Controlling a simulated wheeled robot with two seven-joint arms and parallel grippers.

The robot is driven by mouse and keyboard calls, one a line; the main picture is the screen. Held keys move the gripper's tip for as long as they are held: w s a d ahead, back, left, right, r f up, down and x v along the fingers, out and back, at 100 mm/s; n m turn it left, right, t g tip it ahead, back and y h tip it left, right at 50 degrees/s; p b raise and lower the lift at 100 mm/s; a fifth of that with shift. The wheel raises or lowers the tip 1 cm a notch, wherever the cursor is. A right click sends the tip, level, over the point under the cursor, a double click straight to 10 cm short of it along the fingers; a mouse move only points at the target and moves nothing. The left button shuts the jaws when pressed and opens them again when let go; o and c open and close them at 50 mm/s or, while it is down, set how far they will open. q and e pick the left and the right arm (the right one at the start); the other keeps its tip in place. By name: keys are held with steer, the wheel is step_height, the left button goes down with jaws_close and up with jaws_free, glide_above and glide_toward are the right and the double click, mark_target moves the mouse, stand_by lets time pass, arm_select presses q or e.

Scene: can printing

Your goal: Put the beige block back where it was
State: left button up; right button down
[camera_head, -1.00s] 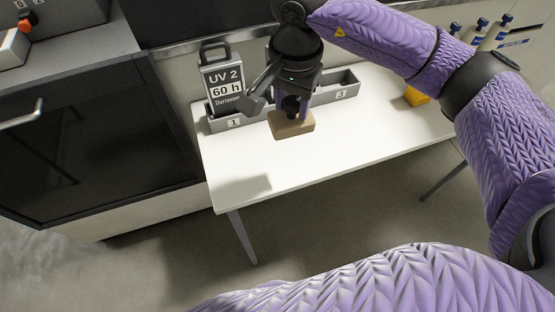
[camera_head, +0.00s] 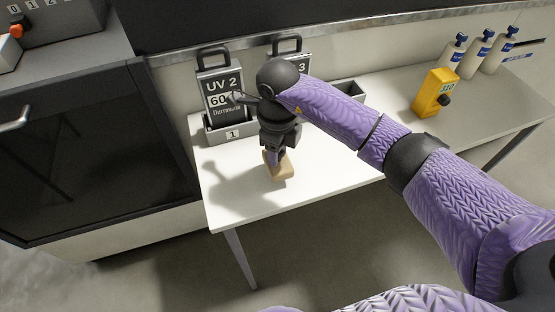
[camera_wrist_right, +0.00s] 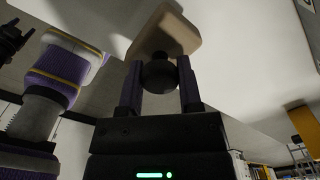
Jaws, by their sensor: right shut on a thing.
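The beige block (camera_head: 281,168) is at my right gripper (camera_head: 274,154), over the front part of the white table in the head view. In the right wrist view my right gripper (camera_wrist_right: 160,85) is shut on the dark round knob of the beige block (camera_wrist_right: 168,36). In the head view the gripper and arm cover the knob, and I cannot tell whether the block touches the table. My left gripper is not clearly in view; a dark gripper-like part and a purple link show at the left of the right wrist view.
A grey tray (camera_head: 217,136) marked 1 holds the UV 2 plate (camera_head: 222,88) at the back of the white table (camera_head: 235,190). A second plate stands behind my arm. A yellow device (camera_head: 433,92) and several white bottles (camera_head: 477,52) are at the right. The front left tabletop is clear.

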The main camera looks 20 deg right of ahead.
steer(key=shift+f+b, duration=0.3)
steer(key=shift+f, duration=1.1)
steer(key=shift+c, duration=1.4)
jaws_free()
step_height(320, 180, up, 12)
steer(key=p, duration=0.2)
steer(key=shift+f+p, duration=0.2)
steer(key=shift+p, duration=0.15)
steer(key=shift+r, duration=0.35)
